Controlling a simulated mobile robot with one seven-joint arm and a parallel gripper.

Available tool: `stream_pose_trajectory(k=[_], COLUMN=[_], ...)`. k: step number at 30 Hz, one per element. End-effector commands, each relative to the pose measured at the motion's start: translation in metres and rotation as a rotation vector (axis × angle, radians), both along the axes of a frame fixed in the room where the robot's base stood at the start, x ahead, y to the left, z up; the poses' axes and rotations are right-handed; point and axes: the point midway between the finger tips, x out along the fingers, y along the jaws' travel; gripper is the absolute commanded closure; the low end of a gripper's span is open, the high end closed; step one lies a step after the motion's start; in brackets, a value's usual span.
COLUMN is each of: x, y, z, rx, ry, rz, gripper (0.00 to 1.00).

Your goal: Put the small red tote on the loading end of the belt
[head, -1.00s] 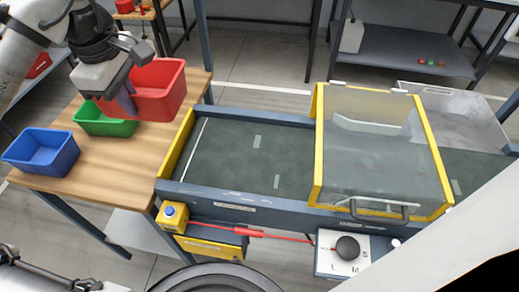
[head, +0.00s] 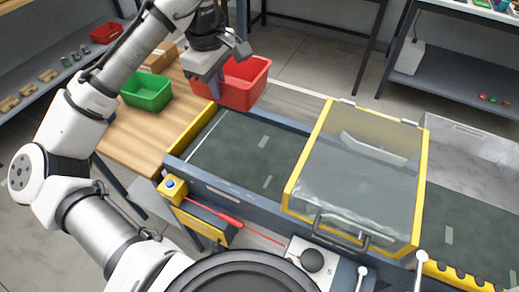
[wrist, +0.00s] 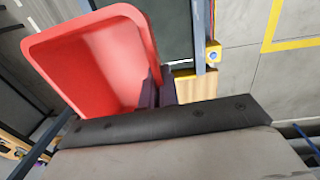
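A red tote (head: 252,92) hangs from my gripper (head: 214,88), raised near the far left corner of the belt. In the wrist view the dark fingers (wrist: 156,92) are closed on the wall of the red tote (wrist: 95,60), which looks empty and tilted in that view. The belt's loading end (head: 215,140) is bare dark green, bordered by a yellow end strip (head: 192,130) beside the wooden table. A green tote (head: 147,92) stands on that table. Another, smaller-looking red tote (head: 106,32) sits on the shelf at the far left.
A yellow-framed clear hood (head: 355,180) covers the belt's middle. A cardboard box (head: 160,57) stands behind the green tote.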

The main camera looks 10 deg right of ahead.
Motion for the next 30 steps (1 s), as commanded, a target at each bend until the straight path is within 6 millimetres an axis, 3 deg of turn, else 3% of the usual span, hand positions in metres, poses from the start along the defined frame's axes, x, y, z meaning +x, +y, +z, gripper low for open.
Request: stream_pose_trajectory(k=[5,8,21,24,30], x=[0.002,0.002,0.001,0.001,0.002], y=[-0.001,-0.002,-0.002,-0.002,-0.001], z=[-0.002,-0.015,-0.126,-0.144,-0.16], rx=[0.0,-0.002,-0.004,-0.003,0.001], ry=[0.0,0.002,0.004,0.003,0.0], rz=[-0.002,-0.003,-0.001,-0.002,-0.001], gripper=[1.0,1.0,1.0,1.0,1.0])
